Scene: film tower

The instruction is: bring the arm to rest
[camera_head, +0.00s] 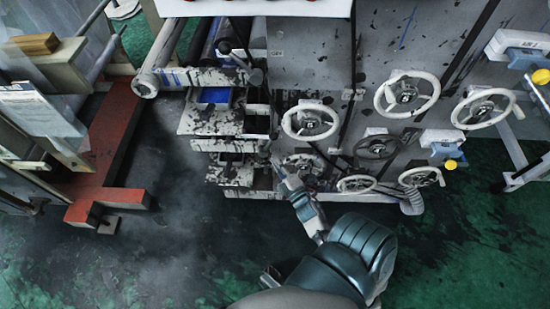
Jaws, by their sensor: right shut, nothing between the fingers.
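My right arm (352,248) comes in from the bottom, right of the middle, and reaches forward and to the left. Its gripper (281,168) is shut and empty. In the picture it overlaps the lower front of the machine, close to the stained drawers (215,122) and the lower handwheels. I cannot tell whether it touches the machine. My left gripper is not in view.
A grey machine panel (320,60) carries several white handwheels (407,94) and blue-and-white units with yellow knobs (454,164). A red beam (110,135) and a rack stand at the left. The green, dark-stained floor (450,255) is clear at the lower right.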

